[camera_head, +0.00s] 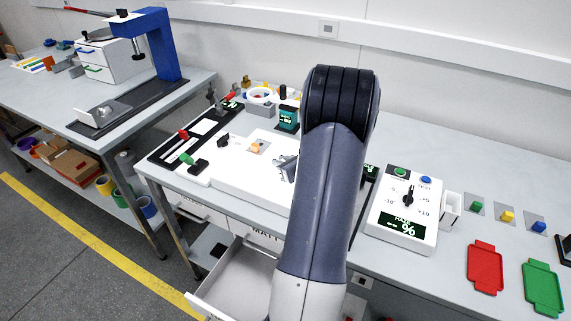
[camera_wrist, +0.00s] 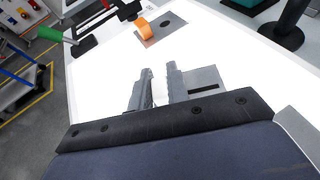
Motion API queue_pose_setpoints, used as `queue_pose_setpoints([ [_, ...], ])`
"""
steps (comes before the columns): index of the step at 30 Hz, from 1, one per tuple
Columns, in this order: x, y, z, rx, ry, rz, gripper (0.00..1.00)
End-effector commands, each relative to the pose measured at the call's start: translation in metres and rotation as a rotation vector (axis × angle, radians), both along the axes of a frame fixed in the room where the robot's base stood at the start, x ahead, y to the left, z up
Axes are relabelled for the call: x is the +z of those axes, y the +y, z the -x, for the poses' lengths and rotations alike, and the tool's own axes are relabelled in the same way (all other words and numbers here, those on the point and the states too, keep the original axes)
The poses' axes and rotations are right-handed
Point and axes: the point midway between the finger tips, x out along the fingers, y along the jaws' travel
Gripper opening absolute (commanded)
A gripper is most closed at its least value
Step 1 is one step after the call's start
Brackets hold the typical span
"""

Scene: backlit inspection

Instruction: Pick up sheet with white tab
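My gripper (camera_wrist: 160,78) reaches down over a bright white backlit panel in the wrist view. Its two fingers are a little apart, one on each side of a narrow white patch. This patch could be the white tab, but it blends with the panel. A grey sheet (camera_wrist: 207,80) with a dark slot lies under and beside the fingers, showing mostly to the right. Whether the fingers touch the tab is unclear. In the head view my gripper (camera_head: 287,166) is small and partly hidden by my arm, over the panel (camera_head: 235,172).
Another sheet with an orange tab (camera_wrist: 150,28) lies farther back on the panel. Green (camera_head: 475,206), yellow (camera_head: 507,216) and blue (camera_head: 539,227) tabbed sheets lie at right, near a red tray (camera_head: 485,268) and green tray (camera_head: 543,289). A drawer (camera_head: 240,283) stands open below.

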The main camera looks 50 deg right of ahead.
Motion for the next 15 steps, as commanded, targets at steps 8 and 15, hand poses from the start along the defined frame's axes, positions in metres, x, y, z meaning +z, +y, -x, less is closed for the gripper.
queue_pose_setpoints([
  [8, 0.0, 0.0, 0.0001, 0.0, 0.0, 0.0, 0.0],
  [15, 0.0035, -0.0001, 0.0, 0.0, -0.001, 0.001, 0.0],
])
